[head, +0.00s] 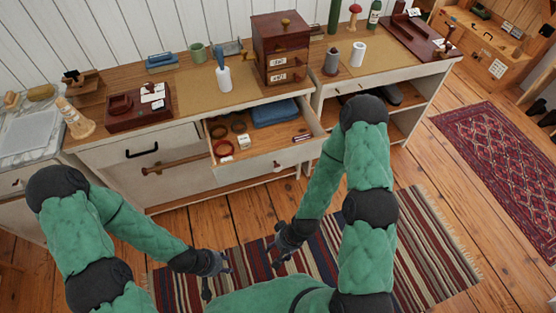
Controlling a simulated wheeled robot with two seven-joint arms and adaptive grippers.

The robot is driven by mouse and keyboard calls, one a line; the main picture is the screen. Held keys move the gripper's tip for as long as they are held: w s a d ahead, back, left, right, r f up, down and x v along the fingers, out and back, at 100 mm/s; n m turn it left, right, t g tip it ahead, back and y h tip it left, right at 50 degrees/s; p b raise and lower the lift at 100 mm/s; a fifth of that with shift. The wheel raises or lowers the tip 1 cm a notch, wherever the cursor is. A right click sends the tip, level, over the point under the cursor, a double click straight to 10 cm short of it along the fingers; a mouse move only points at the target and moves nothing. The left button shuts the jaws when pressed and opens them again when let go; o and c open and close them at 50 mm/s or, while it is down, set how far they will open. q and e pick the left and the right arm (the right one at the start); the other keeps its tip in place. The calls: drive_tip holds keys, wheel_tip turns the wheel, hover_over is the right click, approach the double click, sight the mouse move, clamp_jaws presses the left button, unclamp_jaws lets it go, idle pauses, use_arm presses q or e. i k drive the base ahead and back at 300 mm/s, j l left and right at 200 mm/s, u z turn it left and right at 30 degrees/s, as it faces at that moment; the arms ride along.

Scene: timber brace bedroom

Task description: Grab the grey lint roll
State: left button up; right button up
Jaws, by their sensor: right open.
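A dark grey upright cylinder (332,62), which looks like the grey lint roll, stands on the right-hand counter by the small drawer chest. A white roll (358,53) stands just right of it, apart. A white roller with a blue handle (222,72) stands upright on the left-hand counter. My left gripper (218,280) hangs low over the striped rug, its fingers apart and empty. My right gripper (278,252) is also low over the rug, open and empty. Both are well in front of and below the counters, far from the rolls.
An open drawer (268,153) with a blue cloth (275,112) and small items juts out below the left counter. A dark red drawer chest (281,50) stands left of the grey cylinder. A red-brown tray (425,42) lies to the right. The striped rug (420,245) covers the floor.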

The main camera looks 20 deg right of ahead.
sight(331, 60)
drive_tip(key=u, duration=0.25)
drive_tip(key=l+u, duration=1.1)
drive_tip(key=k+l, duration=0.1)
drive_tip(key=l, duration=0.3)
drive_tip(key=k+l+u, duration=0.1)
drive_tip(key=l, duration=0.3)
drive_tip(key=k+l, duration=0.15)
drive_tip(key=l, duration=0.25)
drive_tip(key=k+l+u, duration=0.1)
drive_tip(key=l, duration=0.3)
drive_tip(key=k+l, duration=0.1)
drive_tip(key=l, duration=0.3)
drive_tip(key=k+l+u, duration=0.1)
drive_tip(key=l, duration=0.25)
drive_tip(key=k+l, duration=0.2)
drive_tip(key=l, duration=0.2)
drive_tip(key=u, duration=0.05)
